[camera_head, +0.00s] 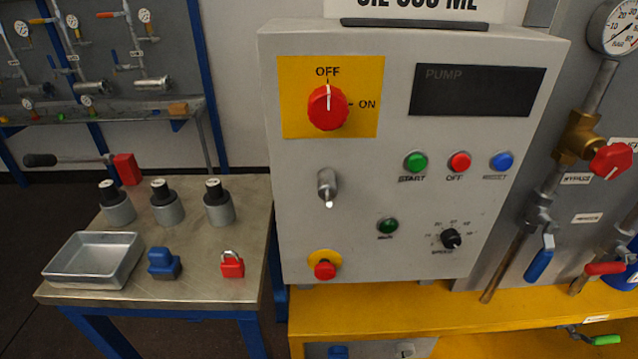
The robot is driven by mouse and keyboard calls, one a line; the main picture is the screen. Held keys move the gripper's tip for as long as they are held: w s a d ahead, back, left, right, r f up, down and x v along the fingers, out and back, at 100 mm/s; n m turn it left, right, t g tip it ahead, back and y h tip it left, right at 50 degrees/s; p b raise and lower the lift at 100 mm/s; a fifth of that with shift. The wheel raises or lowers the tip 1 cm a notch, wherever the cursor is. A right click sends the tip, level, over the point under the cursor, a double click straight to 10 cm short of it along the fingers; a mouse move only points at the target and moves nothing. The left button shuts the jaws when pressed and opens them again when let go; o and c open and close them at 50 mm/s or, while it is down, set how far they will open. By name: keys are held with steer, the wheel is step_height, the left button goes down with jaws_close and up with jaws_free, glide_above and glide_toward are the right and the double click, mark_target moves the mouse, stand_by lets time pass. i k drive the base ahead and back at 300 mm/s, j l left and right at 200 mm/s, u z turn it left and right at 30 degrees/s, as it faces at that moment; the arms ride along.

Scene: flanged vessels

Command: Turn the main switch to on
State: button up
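The main switch (328,108) is a red rotary knob on a yellow plate (357,75) at the upper left of a grey control box. Its white pointer line stands upright, at the OFF label above it. The ON label is to the right of the knob. My gripper is not in view, and nothing covers the switch.
The box (300,230) also carries a dark pump display (477,90), several buttons, a metal handle (327,188) and a black dial (450,238). A side table (205,285) at left holds a tray (95,262), a red padlock (232,264) and cylinders. Pipes and valves stand at right.

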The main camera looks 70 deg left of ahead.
mark_target(328, 109)
steer(key=u, duration=2.2)
